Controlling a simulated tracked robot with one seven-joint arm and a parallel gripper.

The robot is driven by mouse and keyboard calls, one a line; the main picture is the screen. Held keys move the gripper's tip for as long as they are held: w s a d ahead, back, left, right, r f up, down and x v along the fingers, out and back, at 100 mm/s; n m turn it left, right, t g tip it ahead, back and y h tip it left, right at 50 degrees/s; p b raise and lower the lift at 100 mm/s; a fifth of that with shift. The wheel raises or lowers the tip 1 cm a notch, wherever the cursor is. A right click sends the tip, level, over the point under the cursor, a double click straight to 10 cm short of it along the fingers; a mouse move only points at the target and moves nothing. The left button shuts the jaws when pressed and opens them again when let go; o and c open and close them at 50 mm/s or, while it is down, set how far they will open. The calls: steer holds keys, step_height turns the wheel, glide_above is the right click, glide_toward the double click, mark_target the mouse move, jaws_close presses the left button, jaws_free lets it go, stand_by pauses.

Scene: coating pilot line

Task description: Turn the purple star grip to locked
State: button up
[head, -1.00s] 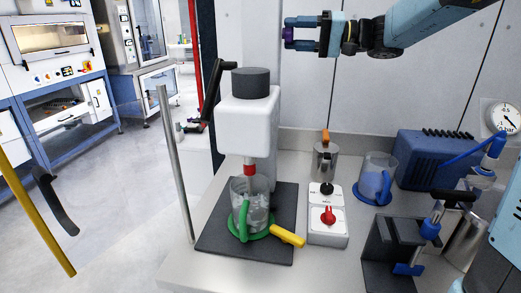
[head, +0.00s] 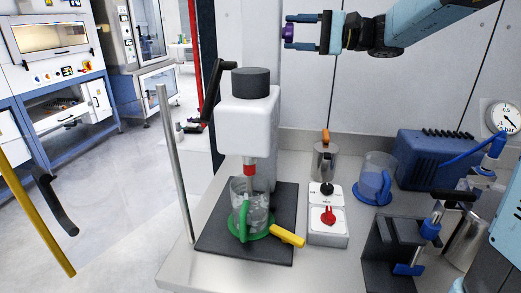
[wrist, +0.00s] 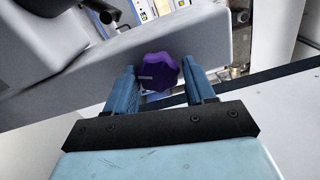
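The purple star grip (head: 287,32) sits on the side of the pale upright column (head: 264,45), high above the bench. In the wrist view the lobed purple grip (wrist: 158,71) shows face-on, with a small pale mark on it. My gripper (head: 291,32) reaches it from the right in the head view. Its two blue fingers (wrist: 158,68) stand on either side of the grip, with a narrow gap at each side. The gripper is open around the grip. I cannot read a locked or unlocked marking.
Below stands a white stirrer head (head: 248,120) with a dark cap, over a glass beaker (head: 258,215) on a dark plate. A switch box (head: 328,238), a metal pot (head: 325,162), a blue-handled jug (head: 377,175) and a blue unit (head: 430,160) fill the bench. Air around my gripper's right is clear.

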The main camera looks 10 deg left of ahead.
steer(key=o, duration=0.4)
steer(key=shift+f, duration=0.1)
steer(key=shift+s+d, duration=0.15)
steer(key=shift+d, duration=2.85)
steer(key=shift+c, duration=0.3)
